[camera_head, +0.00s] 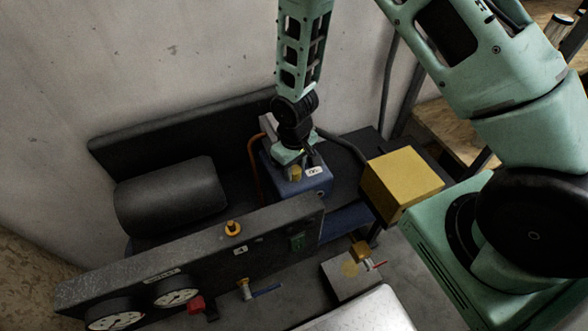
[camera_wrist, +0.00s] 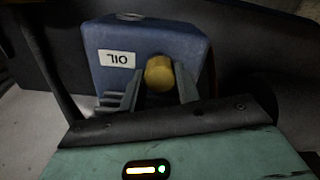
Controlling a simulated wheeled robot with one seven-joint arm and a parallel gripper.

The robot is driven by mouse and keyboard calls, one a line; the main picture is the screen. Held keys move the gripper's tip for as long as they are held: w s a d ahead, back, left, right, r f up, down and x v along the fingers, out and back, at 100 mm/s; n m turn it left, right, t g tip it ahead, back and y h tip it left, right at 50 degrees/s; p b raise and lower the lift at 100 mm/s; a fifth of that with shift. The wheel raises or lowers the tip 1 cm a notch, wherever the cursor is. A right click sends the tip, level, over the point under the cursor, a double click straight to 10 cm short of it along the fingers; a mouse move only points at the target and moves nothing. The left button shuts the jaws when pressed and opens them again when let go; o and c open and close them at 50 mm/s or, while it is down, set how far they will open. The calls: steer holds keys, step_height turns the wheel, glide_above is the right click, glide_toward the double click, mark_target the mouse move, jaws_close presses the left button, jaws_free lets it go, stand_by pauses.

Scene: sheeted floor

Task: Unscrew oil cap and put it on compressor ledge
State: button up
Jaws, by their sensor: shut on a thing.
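The oil cap (camera_wrist: 159,73) is a small yellow knob on the blue block that carries a white OIL label (camera_wrist: 117,58). It also shows in the head view (camera_head: 295,173). My gripper (camera_wrist: 157,92) is shut on the cap, with one grey finger on each side of it. In the head view my gripper (camera_head: 294,160) reaches down over the blue block (camera_head: 317,184). I cannot tell whether the cap is still seated or lifted. The compressor ledge (camera_head: 215,237) is probably the dark grey panel top in front, with a yellow fitting (camera_head: 232,228) on it.
A dark cylindrical tank (camera_head: 170,195) lies left of the block. A yellow box (camera_head: 402,182) stands to the right. A hose (camera_head: 340,142) runs behind the block.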

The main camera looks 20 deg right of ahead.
steer(key=n+p, duration=0.1)
steer(key=n, duration=0.6)
steer(key=shift+r+n, duration=0.15)
steer(key=shift+n, duration=0.25)
steer(key=n+p, duration=0.1)
steer(key=n, duration=0.3)
steer(key=shift+n, duration=0.3)
steer(key=n, duration=0.3)
steer(key=shift+p, duration=0.35)
steer(key=o, duration=1.2)
steer(key=shift+c, duration=0.9)
